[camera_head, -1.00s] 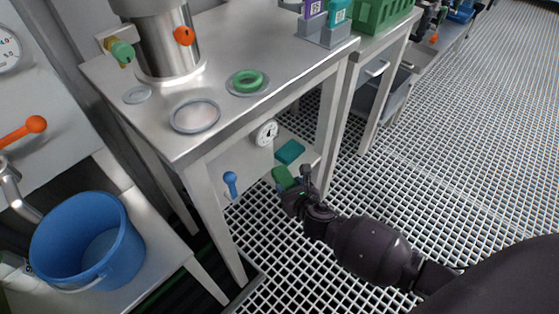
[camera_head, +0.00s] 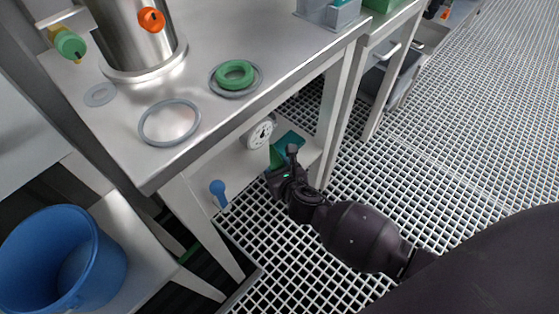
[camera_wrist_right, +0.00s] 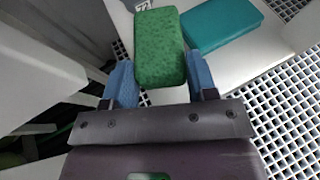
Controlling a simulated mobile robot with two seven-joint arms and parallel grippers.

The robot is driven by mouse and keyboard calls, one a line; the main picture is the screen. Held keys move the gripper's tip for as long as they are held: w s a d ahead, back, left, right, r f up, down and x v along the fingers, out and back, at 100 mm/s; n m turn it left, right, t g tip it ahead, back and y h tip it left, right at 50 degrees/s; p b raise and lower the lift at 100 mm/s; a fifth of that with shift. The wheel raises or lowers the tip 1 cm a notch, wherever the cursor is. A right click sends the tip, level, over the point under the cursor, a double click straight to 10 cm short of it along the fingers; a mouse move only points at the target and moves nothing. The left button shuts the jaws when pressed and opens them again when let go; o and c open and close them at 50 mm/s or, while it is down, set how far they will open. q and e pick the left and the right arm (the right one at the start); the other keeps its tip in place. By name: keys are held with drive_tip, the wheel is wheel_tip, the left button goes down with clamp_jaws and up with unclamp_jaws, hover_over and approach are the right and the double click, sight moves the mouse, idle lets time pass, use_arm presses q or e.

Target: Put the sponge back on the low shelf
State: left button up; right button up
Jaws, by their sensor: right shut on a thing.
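The green sponge (camera_wrist_right: 160,48) is between the blue fingers of my right gripper (camera_wrist_right: 160,84) in the wrist view, its long end pointing away from the palm. In the head view the sponge (camera_head: 276,158) is mostly hidden by my right gripper (camera_head: 279,172), which is at the low shelf's front edge. The low shelf (camera_head: 228,170) is a pale board under the steel table. A teal block (camera_wrist_right: 222,36) lies on it, right of the sponge; it also shows in the head view (camera_head: 291,140). Whether the sponge touches the shelf I cannot tell. My left gripper is not in view.
A round gauge (camera_head: 260,132) and a blue-handled piece (camera_head: 218,192) are at the low shelf. The table top above (camera_head: 215,118) overhangs it, with rings and a steel vessel (camera_head: 135,40). A blue bucket (camera_head: 60,262) stands at left. Grating floor is open at right.

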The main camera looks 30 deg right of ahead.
drive_tip(key=shift+a+r, duration=0.1)
idle(0.3)
drive_tip(key=shift+f, duration=0.45)
drive_tip(key=shift+f, duration=0.2)
drive_tip(key=o, duration=0.9)
drive_tip(key=shift+r, duration=0.1)
